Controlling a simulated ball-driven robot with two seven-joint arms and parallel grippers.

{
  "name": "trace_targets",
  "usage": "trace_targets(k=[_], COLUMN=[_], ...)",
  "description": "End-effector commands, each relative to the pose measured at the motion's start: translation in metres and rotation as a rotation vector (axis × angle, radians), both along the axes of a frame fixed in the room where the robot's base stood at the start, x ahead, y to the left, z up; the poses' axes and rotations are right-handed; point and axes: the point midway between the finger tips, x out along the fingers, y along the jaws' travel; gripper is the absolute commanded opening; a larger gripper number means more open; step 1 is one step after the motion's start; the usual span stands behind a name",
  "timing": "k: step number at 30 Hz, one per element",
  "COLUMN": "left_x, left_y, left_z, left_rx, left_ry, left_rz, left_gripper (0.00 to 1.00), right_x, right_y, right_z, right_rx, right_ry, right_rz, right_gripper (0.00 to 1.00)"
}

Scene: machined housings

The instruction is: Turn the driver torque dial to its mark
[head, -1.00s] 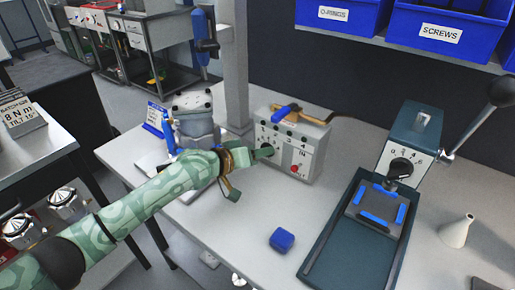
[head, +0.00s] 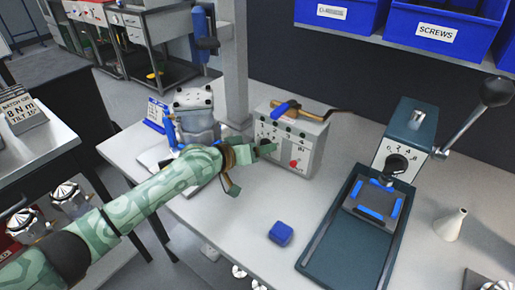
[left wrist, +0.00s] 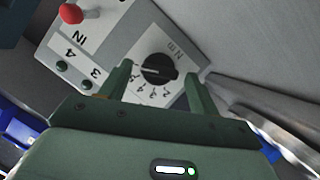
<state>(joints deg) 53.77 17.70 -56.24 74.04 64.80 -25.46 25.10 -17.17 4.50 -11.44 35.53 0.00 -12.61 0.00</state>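The driver torque dial is a round black knob (left wrist: 159,70) on a white scale marked Nm, on the face of a grey control box (head: 310,148). In the left wrist view a pale line shows on the knob, pointing left. My left gripper (left wrist: 160,75) is open, its two green fingers apart on either side of the knob in that view. I cannot tell whether they touch it. In the head view the left gripper (head: 258,152) is at the box face and largely covers the dial. My right gripper is not in view.
The box carries a red button (head: 294,164) and a driver (head: 297,111) on top. A batch card reading 8 N m (head: 20,108) stands at the left. A blue block (head: 281,233) lies in front. A lever press (head: 408,140) stands at the right.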

Motion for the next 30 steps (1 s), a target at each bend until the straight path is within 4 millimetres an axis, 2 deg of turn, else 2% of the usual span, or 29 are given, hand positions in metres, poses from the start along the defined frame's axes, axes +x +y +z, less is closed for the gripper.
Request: trace_targets(k=[4, 8, 15, 21, 25, 30], left_x=[-0.001, -0.010, -0.050, -0.082, -0.095, -0.103], left_y=[0.002, 0.012, 0.056, 0.091, 0.106, 0.114], left_z=[0.002, 0.010, 0.033, 0.046, 0.051, 0.054], left_rx=[-0.001, -0.001, 0.001, 0.002, 0.001, 0.001], left_ry=[-0.001, -0.001, -0.003, -0.001, -0.001, 0.000], left_rz=[0.000, 0.001, 0.002, 0.000, 0.000, 0.001], left_gripper=[0.62, 0.62, 0.62, 0.62, 0.62, 0.62], right_x=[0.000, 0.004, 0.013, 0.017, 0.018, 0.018], right_y=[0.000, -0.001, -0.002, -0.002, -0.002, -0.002], right_z=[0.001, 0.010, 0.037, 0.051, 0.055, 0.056], right_rx=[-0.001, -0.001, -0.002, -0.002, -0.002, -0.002], right_ry=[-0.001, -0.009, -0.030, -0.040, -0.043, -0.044], right_rz=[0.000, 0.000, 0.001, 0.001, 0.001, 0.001], right_gripper=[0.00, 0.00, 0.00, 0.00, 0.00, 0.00])
